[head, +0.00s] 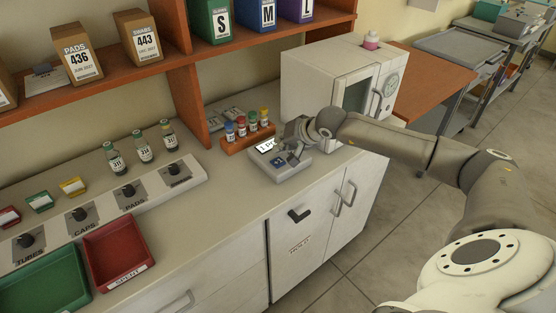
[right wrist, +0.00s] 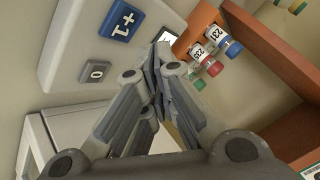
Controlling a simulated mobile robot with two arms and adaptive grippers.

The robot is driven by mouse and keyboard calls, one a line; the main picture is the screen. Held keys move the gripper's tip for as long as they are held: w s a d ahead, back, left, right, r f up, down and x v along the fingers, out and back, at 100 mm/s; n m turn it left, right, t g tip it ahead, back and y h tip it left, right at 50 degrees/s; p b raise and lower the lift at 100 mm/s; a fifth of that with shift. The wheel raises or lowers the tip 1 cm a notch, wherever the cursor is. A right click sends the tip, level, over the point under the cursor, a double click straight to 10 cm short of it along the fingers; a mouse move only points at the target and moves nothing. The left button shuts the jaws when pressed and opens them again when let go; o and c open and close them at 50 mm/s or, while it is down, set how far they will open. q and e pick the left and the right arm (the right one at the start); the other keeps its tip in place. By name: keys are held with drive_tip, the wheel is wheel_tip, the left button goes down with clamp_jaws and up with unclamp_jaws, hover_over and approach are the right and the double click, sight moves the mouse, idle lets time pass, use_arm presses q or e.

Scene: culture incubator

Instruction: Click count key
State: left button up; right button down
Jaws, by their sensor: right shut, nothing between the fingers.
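A light grey counter device (head: 292,168) sits on the worktop, with a lit display (head: 267,145) whose text is partly hidden. In the right wrist view its blue "+1" key (right wrist: 122,20) and smaller grey "0" key (right wrist: 97,71) are visible. My right gripper (head: 288,143) is above the device, over its back part near the display. In the right wrist view the gripper (right wrist: 158,58) is shut and empty. Its fingertips appear to the right of both keys, near the display's edge; whether they touch the device cannot be told. My left gripper is out of view.
An orange rack (head: 247,142) of capped vials stands just behind the device. A white incubator (head: 310,82) stands behind my right arm. A switch panel (head: 105,207), several vials and red (head: 117,250) and green trays (head: 42,284) are to the left. A shelf overhangs the back.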

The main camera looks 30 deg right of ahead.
sight(281, 160)
drive_tip(key=shift+r+p, duration=0.5)
drive_tip(key=shift+r, duration=1.1)
